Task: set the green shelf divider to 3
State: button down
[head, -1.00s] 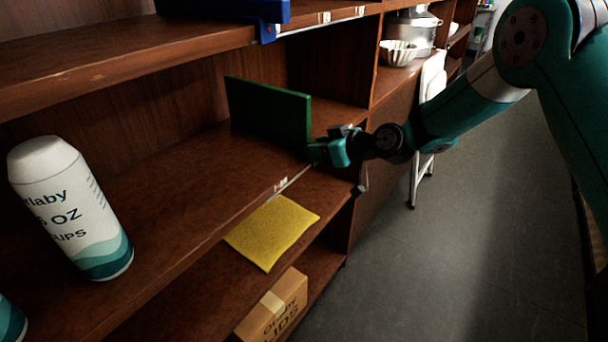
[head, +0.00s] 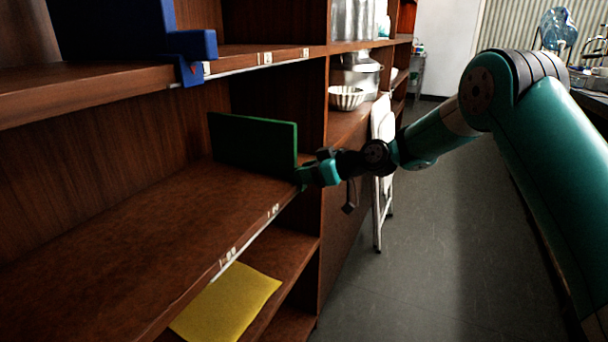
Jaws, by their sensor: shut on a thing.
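The green shelf divider (head: 255,142) stands upright on the middle shelf (head: 150,235), near that shelf's right end. My gripper (head: 308,174) is at the divider's front end, by the shelf's front edge, and is shut on it. The gripper hides the divider's front lower corner. White number labels (head: 273,210) sit on the shelf's front edge to the left of the gripper, too small to read surely. Another label (head: 228,255) is further left along the edge.
A blue divider (head: 120,30) stands on the upper shelf, with its clip (head: 190,58) over the front edge. A yellow cloth (head: 228,303) lies on the shelf below. A white folding chair (head: 383,150) stands beyond my gripper. The middle shelf is bare left of the green divider.

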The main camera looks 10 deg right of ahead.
jog(key=shift+w+d+r, duration=0.1)
jog(key=shift+w+d, duration=0.2)
jog(key=shift+d, duration=0.15)
jog(key=c, duration=1)
grip_release()
jog(key=shift+c, duration=0.2)
jog(key=shift+a, duration=0.1)
jog(key=shift+s+a, duration=0.1)
jog(key=shift+a, duration=0.1)
jog(key=v, duration=1.7)
jog(key=shift+s+d, duration=0.2)
jog(key=shift+s, duration=0.1)
jog(key=shift+a, duration=0.1)
